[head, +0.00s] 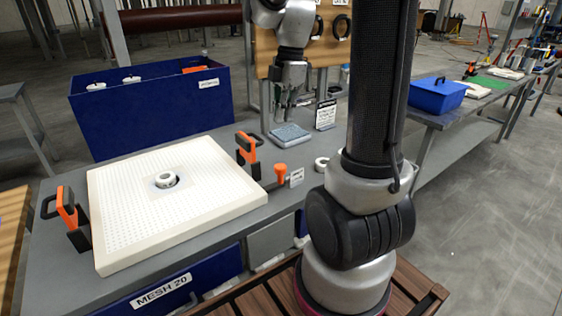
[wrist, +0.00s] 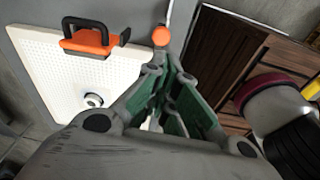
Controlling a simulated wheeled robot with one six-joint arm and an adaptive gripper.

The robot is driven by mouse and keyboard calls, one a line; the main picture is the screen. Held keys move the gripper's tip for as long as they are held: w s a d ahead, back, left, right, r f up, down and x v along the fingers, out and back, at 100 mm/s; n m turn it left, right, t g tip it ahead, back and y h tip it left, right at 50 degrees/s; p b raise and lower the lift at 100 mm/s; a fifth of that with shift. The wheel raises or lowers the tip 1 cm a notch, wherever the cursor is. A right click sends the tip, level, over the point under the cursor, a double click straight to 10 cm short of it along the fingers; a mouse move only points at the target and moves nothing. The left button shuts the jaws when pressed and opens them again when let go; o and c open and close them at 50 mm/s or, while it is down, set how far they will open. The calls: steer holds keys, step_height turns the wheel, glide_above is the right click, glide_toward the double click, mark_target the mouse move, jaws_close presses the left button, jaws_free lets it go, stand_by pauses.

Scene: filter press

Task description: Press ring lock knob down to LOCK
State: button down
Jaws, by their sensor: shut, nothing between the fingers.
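The ring lock knob (head: 281,171) is orange and stands on a short stem at the right side of the white perforated filter plate (head: 128,204), beside a small white label (head: 297,177) too small to read. The knob (wrist: 161,36) also shows in the wrist view, just beyond my fingers. My gripper (head: 287,116) is shut and empty, hanging above and behind the knob, over a grey pad. In the wrist view my gripper (wrist: 167,55) points towards the knob, apart from it as far as I can tell.
Orange-and-black clamps (head: 247,150) stand at the plate's right and left (head: 70,215) edges. A white ring (head: 166,179) sits in the plate's middle. A blue bin (head: 150,112) stands behind. The grey pad (head: 289,135) and a small sign (head: 325,114) are behind the knob.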

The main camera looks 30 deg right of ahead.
mark_target(278, 168)
steer(key=shift+n, duration=0.5)
steer(key=f, duration=0.4)
steer(key=a+f, duration=0.1)
steer(key=f, duration=0.9)
steer(key=shift+w+a, duration=0.1)
steer(key=shift+a, duration=0.25)
step_height(278, 168, down, 2)
steer(key=shift+f, duration=0.25)
